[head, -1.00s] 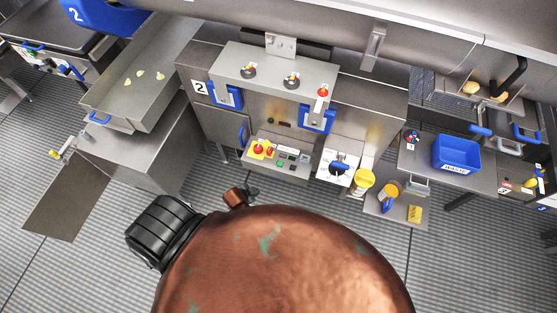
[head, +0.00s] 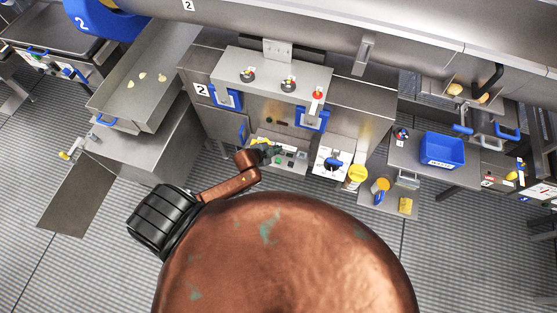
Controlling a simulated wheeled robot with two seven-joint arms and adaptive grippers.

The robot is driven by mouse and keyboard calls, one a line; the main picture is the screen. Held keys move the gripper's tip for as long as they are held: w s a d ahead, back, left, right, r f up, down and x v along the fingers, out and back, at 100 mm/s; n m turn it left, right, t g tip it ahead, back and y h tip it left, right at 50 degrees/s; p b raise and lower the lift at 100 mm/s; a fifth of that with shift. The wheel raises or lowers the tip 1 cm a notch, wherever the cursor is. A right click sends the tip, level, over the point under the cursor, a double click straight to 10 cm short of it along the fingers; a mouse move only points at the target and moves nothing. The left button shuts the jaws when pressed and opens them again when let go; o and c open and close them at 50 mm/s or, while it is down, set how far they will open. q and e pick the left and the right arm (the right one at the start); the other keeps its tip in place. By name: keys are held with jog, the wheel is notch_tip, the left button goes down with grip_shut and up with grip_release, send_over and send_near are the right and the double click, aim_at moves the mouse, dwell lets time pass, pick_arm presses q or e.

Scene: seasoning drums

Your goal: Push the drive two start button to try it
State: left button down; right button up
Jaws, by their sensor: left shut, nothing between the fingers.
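The drive two control panel (head: 297,168) is a grey sloped box low on the front of the machine marked 2. Small buttons show on its right part; their labels are too small to read, so I cannot tell which is the start button. My left gripper (head: 275,150) is shut and empty, over the left and middle part of the panel. It hides the red buttons on their yellow plates and perhaps others. I cannot tell whether its fingertips touch a button. My right gripper is not in view.
A white box with a black and blue switch (head: 333,161) stands right of the panel, with a yellow-lidded tub (head: 355,177) beside it. A blue bin (head: 442,150) stands on the right-hand table.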

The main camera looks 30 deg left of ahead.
pick_arm(q)
jog(key=b, duration=0.8)
send_over(278, 161)
notch_tip(278, 161, down, 8)
jog(key=shift+s+r, duration=0.15)
jog(key=shift+r, duration=0.05)
jog(key=shift+f, duration=0.55)
dwell(0.4)
jog(key=shift+f, duration=0.15)
jog(key=shift+f, duration=0.3)
